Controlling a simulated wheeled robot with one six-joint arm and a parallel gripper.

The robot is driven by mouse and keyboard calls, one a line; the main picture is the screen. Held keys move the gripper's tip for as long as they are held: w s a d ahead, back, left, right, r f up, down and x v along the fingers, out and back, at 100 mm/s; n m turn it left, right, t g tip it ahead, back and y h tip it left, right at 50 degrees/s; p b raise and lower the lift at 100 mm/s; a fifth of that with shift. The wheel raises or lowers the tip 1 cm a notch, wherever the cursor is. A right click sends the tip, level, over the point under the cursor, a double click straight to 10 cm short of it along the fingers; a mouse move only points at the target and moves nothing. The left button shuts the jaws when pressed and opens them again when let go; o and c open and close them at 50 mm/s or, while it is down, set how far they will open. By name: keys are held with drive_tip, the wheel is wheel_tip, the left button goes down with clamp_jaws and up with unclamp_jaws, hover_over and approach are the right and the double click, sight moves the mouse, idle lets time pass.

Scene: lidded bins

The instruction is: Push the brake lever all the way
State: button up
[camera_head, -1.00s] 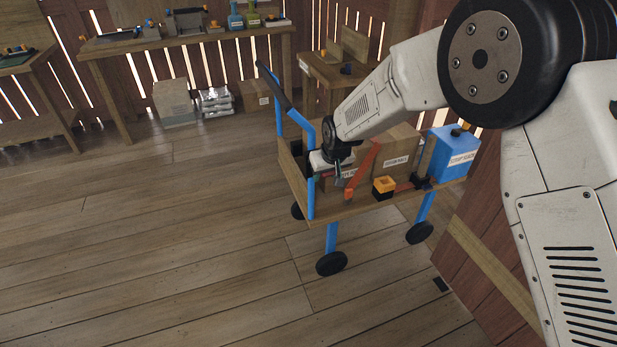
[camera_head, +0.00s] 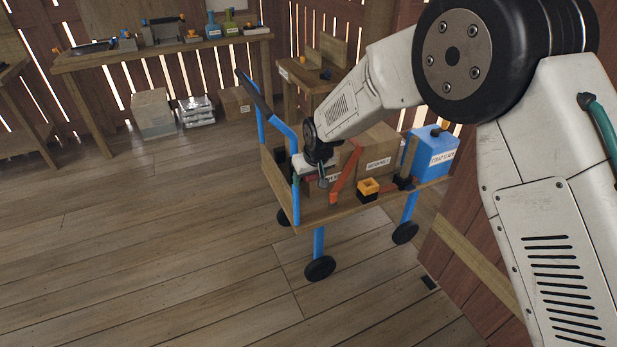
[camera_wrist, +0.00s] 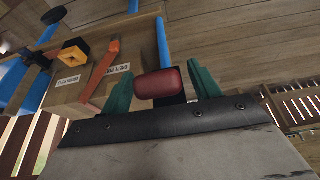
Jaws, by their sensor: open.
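A cart with blue posts and a wooden deck (camera_head: 345,210) stands in the middle of the head view. In the wrist view, a red padded piece (camera_wrist: 160,83) with a black part beneath it sits by a blue post; it looks like the brake lever's grip. My gripper (camera_wrist: 163,76) is open, its two green fingers on either side of this red piece. I cannot tell whether they touch it. In the head view my gripper (camera_head: 311,173) is at the cart's handle end, and the red piece is hard to make out there.
A workbench (camera_head: 160,55) stands behind. The floor at left is clear.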

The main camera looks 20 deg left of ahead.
drive_tip(key=v, duration=0.7)
drive_tip(key=shift+r, duration=0.15)
drive_tip(key=s+d+f+g+h, duration=0.2)
drive_tip(key=s+d, duration=0.3)
drive_tip(key=s+d+r+m+g, duration=0.1)
drive_tip(key=s+d+r, duration=0.35)
drive_tip(key=d, duration=0.35)
drive_tip(key=s+d+r+m+h, duration=0.1)
drive_tip(key=s+d+r, duration=0.35)
drive_tip(key=d, duration=0.45)
drive_tip(key=s+d+r+m+g, duration=0.1)
drive_tip(key=s+d+r, duration=0.3)
drive_tip(key=d+r, duration=0.3)
drive_tip(key=s+d+r+m+t, duration=0.1)
drive_tip(key=s+d+r+m, duration=0.1)
drive_tip(key=s+d, duration=0.6)
drive_tip(key=s+d+r+m+t, duration=0.1)
drive_tip(key=s+d+r+m, duration=0.2)
drive_tip(key=s+d, duration=0.6)
drive_tip(key=shift+s+d+r+m, duration=0.3)
drive_tip(key=shift+s+d+r, duration=0.05)
drive_tip(key=shift+d+r, duration=0.1)
